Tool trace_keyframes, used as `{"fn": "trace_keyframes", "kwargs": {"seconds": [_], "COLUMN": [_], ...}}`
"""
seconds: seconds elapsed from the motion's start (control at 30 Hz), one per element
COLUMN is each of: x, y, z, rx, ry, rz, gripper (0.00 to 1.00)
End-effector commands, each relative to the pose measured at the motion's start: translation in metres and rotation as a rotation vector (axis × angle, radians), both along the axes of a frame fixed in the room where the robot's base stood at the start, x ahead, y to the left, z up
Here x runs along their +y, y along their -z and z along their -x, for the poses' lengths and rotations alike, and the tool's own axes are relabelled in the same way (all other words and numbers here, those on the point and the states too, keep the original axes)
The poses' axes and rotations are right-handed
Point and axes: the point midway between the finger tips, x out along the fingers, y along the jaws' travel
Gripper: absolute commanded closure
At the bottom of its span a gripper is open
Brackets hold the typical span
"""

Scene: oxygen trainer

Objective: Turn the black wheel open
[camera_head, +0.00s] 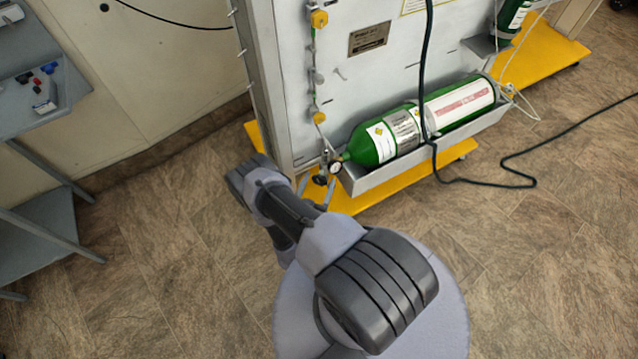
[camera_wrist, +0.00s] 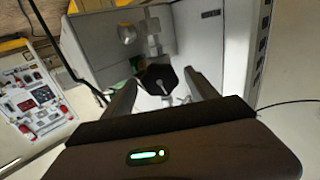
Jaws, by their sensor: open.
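The black wheel (camera_wrist: 158,78) shows in the wrist view as a dark, many-sided knob with a pale stem-like part at its middle. My gripper (camera_wrist: 160,83) is open, with one finger to the left of the wheel and one to the right. The wheel appears between the fingertips; I cannot tell whether either finger touches it. In the head view the wheel (camera_head: 320,180) is a small dark shape beside a round gauge (camera_head: 336,168) at the neck of a green oxygen cylinder (camera_head: 372,145). My arm hides part of the area near it.
The cylinder lies in a grey tray (camera_head: 400,168) on the panel, above a yellow base (camera_head: 450,155). A black cable (camera_head: 427,60) hangs in front of the cylinder and runs across the floor. A grey table (camera_head: 25,115) stands at the left. Floor between is clear.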

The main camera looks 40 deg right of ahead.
Motion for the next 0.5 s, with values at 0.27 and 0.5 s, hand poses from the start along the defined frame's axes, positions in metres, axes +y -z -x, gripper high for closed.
{"fn": "trace_keyframes", "kwargs": {"seconds": [0.27,0.5], "x": [-0.0072,-0.007], "y": [-0.0007,-0.0007], "z": [-0.0035,-0.0034], "rx": [0.001,0.001], "ry": [0.0,0.0], "rz": [0.0,0.0], "gripper": [0.33,0.62]}}
